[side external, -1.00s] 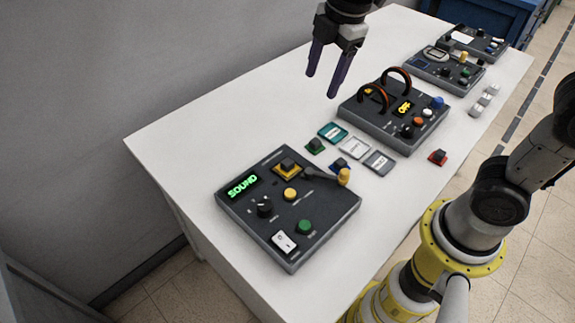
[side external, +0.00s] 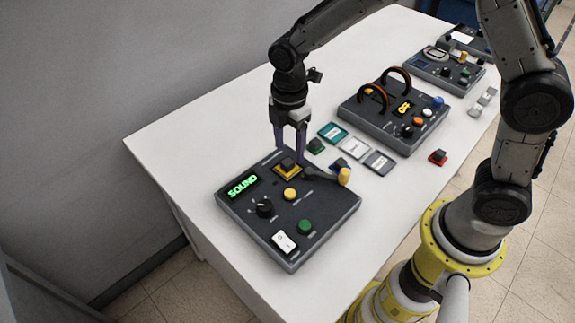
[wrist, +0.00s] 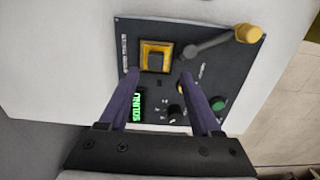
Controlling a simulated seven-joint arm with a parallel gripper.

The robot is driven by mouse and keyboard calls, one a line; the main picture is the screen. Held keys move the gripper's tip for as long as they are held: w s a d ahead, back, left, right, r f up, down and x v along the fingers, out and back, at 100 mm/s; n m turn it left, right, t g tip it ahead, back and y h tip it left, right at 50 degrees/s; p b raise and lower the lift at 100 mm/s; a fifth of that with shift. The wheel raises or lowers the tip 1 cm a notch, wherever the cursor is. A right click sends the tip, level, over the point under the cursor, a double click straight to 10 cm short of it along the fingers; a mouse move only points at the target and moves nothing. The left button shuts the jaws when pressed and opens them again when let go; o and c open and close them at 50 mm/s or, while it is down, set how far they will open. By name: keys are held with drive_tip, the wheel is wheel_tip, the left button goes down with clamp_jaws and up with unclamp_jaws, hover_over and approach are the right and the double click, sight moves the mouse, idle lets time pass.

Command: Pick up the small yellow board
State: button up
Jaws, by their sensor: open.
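The small yellow board (side external: 287,171) is a yellow square with a dark block on top. It lies on the upper part of the dark panel with the green "SOUND" display (side external: 243,186). The yellow board (wrist: 147,63) also shows in the wrist view, just beyond the fingertips and between their lines. My gripper (side external: 290,155) is open and points down, with its purple fingers close above the board. In the wrist view my gripper (wrist: 160,75) has its fingers spread, with nothing between them. I cannot tell the exact height gap.
A lever with a yellow knob (side external: 344,176) stands right beside the board. A round yellow button (side external: 290,194) and a black dial (side external: 264,208) are near. Small coloured boards, such as a green one (side external: 316,146), lie behind. A coil panel (side external: 375,127) stands farther back.

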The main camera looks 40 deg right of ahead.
sight(286, 163)
drive_tip(key=shift+w+a+f, duration=0.1)
drive_tip(key=shift+w+f, duration=0.1)
drive_tip(key=shift+f, duration=1.15)
drive_tip(key=shift+w+f, duration=0.15)
drive_tip(key=shift+f, duration=1.2)
drive_tip(key=shift+c, duration=0.2)
clamp_jaws()
